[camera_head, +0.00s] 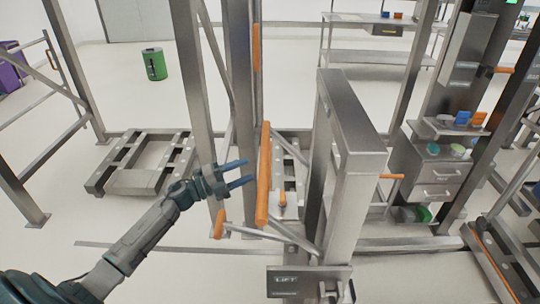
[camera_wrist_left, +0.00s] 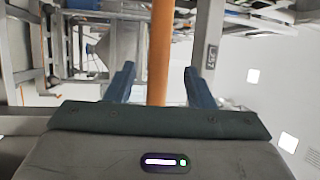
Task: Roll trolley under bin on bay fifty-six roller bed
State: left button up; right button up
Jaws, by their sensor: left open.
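My left gripper (camera_head: 246,171) is open, its two blue fingers pointing right at an upright orange handle (camera_head: 264,175). In the left wrist view, the orange handle (camera_wrist_left: 160,50) stands between the spread fingers of the gripper (camera_wrist_left: 159,75), which are apart from it on both sides. The handle is on the near side of a grey steel frame (camera_head: 350,140) with a "LIFT" plate (camera_head: 310,283) at its foot. Which part is the trolley I cannot tell. No bin on a roller bed can be made out. My right gripper is not in view.
A low roller frame (camera_head: 122,178) lies on the floor at left, and another (camera_head: 290,180) is partly hidden behind the posts. A green can (camera_head: 154,64) stands farther back. A steel station with drawers (camera_head: 437,172) stands at right. Open floor lies at left.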

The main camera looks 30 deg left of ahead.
pick_arm(q)
jog(key=p+x, duration=0.3)
jog(key=x, duration=0.5)
jog(key=shift+w+d+r, duration=0.1)
jog(key=shift+w, duration=0.35)
grip_shut()
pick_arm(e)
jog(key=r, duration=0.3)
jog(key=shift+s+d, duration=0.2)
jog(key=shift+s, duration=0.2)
